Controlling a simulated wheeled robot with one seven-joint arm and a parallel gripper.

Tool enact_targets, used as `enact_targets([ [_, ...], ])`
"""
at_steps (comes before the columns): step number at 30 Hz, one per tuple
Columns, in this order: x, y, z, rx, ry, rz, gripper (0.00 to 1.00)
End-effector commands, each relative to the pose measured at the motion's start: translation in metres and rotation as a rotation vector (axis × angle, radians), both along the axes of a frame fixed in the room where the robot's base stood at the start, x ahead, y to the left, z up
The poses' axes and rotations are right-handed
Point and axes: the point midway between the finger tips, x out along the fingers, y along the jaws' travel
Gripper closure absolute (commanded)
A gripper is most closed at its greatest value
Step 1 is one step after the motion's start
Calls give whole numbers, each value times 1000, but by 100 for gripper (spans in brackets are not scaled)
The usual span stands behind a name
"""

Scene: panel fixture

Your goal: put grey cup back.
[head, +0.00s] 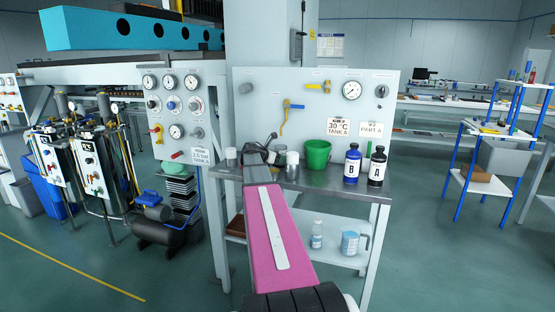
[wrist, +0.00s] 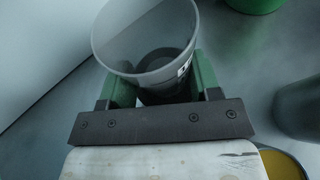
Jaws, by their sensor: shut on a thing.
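The grey cup (wrist: 143,40) stands between the two green fingers of my gripper (wrist: 162,88) in the wrist view, its open rim facing the camera. The fingers are closed on its sides. A small black and white mark shows on its right side. In the head view my gripper (head: 258,151) is low over the left part of the metal bench (head: 335,188), in front of the panel. My arm hides most of the held cup there, and I cannot tell whether its base touches the bench.
Pale cups (head: 293,160) and a green bucket (head: 318,154) stand right of my gripper; another pale cup (head: 231,157) stands left. Bottles B (head: 352,165) and A (head: 377,168) are farther right. The panel (head: 260,105) with valves and a gauge rises behind.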

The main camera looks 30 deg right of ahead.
Motion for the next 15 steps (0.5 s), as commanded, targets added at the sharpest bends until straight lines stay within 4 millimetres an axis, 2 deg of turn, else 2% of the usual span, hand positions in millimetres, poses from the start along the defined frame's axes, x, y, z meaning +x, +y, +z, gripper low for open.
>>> enact_targets([
  [4,0,0,-3,0,0,0,69],
  [5,0,0,-3,0,0,0,40],
  [7,0,0,-2,0,0,0,17],
  [15,0,0,-2,0,0,0,17],
])
